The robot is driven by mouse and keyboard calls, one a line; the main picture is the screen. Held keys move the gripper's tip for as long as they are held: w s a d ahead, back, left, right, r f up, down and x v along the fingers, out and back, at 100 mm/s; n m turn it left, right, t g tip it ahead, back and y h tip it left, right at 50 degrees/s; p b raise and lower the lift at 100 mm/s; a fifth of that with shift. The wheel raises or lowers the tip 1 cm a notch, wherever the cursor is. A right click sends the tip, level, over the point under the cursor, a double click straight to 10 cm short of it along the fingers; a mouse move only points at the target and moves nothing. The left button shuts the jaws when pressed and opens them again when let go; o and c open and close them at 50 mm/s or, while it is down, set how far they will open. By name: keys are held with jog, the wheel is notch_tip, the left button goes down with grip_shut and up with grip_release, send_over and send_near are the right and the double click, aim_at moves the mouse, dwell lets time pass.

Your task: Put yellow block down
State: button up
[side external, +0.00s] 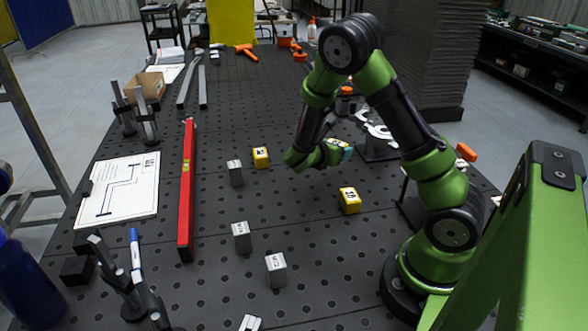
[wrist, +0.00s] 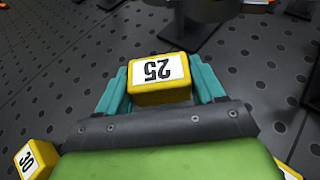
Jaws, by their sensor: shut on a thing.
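My gripper (wrist: 160,82) has teal fingers shut on a yellow block (wrist: 160,95) with a white label reading 25. The fingers press on its left and right sides, and its label faces the wrist camera. In the side view my gripper (side external: 343,148) is over the middle right of the table, and the held block is mostly hidden. Its height above the table is hard to tell. Two other yellow blocks stand on the table, one (side external: 260,157) left of my gripper and one (side external: 349,201) nearer the camera. The wrist view shows a yellow block marked 30 (wrist: 36,160) at lower left.
Grey metal blocks (side external: 236,173) (side external: 242,237) (side external: 276,270) stand on the dark perforated table (side external: 200,280). A red level (side external: 187,190) and a paper drawing (side external: 119,190) lie to the left. A dark stand (side external: 377,148) is just right of my gripper.

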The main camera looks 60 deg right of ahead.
aim_at(332, 175)
jog(key=shift+f, duration=3.2)
jog(key=shift+f, duration=0.1)
jog(key=o, duration=1.1)
